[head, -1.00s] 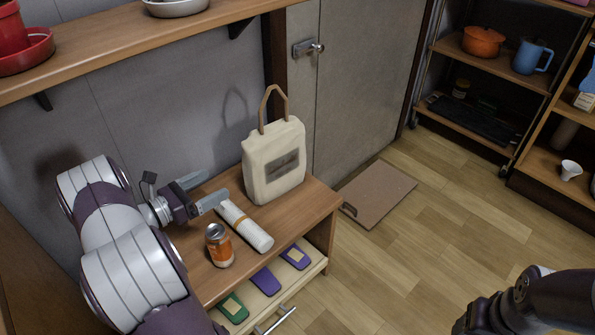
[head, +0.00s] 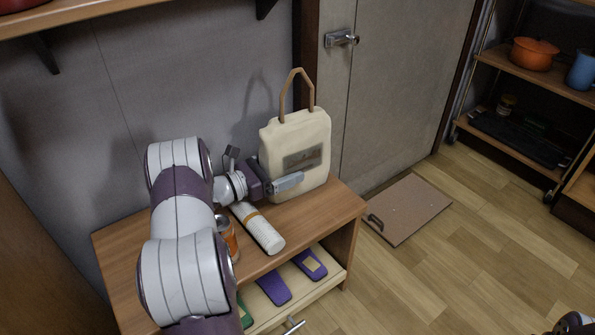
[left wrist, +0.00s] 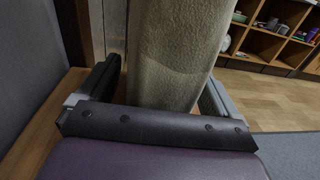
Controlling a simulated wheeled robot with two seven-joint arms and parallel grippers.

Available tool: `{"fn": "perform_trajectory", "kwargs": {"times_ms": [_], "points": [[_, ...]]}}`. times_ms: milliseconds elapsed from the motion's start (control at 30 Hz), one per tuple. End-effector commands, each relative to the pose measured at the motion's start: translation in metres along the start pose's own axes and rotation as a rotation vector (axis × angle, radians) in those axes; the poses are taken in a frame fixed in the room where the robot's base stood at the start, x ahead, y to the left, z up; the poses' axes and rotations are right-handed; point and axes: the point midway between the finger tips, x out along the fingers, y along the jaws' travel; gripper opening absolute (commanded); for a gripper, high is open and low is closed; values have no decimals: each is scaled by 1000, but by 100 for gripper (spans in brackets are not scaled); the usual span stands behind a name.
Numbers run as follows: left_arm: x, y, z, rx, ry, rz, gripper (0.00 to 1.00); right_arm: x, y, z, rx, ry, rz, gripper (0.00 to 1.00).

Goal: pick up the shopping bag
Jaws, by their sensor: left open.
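The shopping bag (head: 297,146) is cream with a brown looped handle and a grey label. It stands upright on the wooden cabinet top (head: 323,208). My left gripper (head: 287,180) is open at the bag's lower left side in the head view. In the left wrist view the bag's side (left wrist: 168,55) stands between the two open fingers of my left gripper (left wrist: 160,95). The far finger is hidden behind the bag in the head view. A dark part of my right arm (head: 574,322) shows at the lower right corner; its jaws cannot be made out.
A white roll (head: 258,228) lies in front of the bag. An orange can (head: 229,240) is partly hidden by my left arm. An open drawer (head: 262,312) below holds purple and green items. A brown board (head: 410,208) lies on the floor. A shelf (head: 120,22) hangs above.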

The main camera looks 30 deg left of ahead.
Motion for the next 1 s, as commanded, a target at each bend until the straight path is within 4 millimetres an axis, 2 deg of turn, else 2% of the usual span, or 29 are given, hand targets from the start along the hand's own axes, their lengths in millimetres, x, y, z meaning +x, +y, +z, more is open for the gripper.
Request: {"fn": "perform_trajectory", "kwargs": {"times_ms": [167,200,400,433,467,733,967,1000], "points": [[1,0,1,0,0,1,94,-1,0,0,0,1,0,65],[1,0,1,0,0,1,90,-1,0,0,0,1,0,65],[1,0,1,0,0,1,27,-1,0,0,0,1,0,65],[1,1,2,1,-1,1,27,-1,0,0,0,1,0,65],[1,1,2,1,-1,1,21,-1,0,0,0,1,0,65],[1,1,9,2,-1,1,21,-6,0,-1,0,1,0,65],[1,1,50,5,-1,1,21,-30,0,-4,0,1,0,65],[6,-5,53,2,-1,-2,21,-33,0,-4,0,1,0,65]]}}
